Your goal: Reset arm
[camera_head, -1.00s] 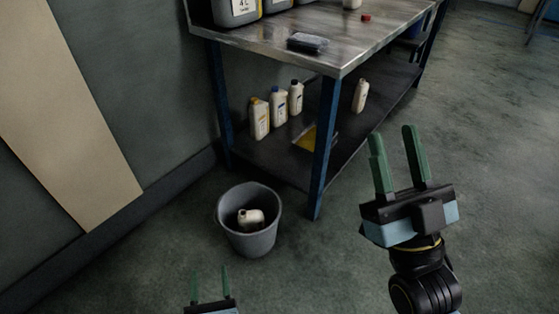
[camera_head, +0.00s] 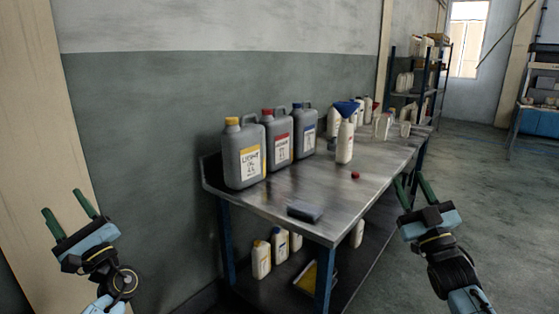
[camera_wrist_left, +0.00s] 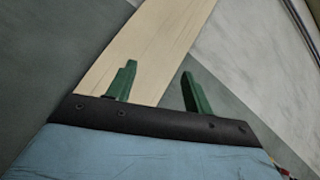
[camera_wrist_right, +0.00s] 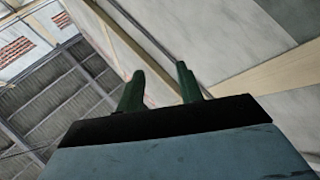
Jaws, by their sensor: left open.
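My left gripper (camera_head: 68,215) is raised at the lower left of the head view, in front of the wall and clear of the table. Its green fingers are apart with nothing between them, as the left wrist view (camera_wrist_left: 160,88) also shows. My right gripper (camera_head: 413,190) is raised at the lower right, in front of the table's right side as seen from the head. Its fingers are apart and empty in the right wrist view (camera_wrist_right: 160,90). Neither gripper touches anything.
A metal workbench (camera_head: 265,205) carries grey jugs with yellow (camera_head: 243,155), red (camera_head: 278,140) and blue (camera_head: 304,130) caps, a white bottle (camera_head: 345,142), a red cap (camera_head: 355,175) and a dark block (camera_head: 304,213). Bottles (camera_head: 262,260) stand on its lower shelf. Floor at right is clear.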

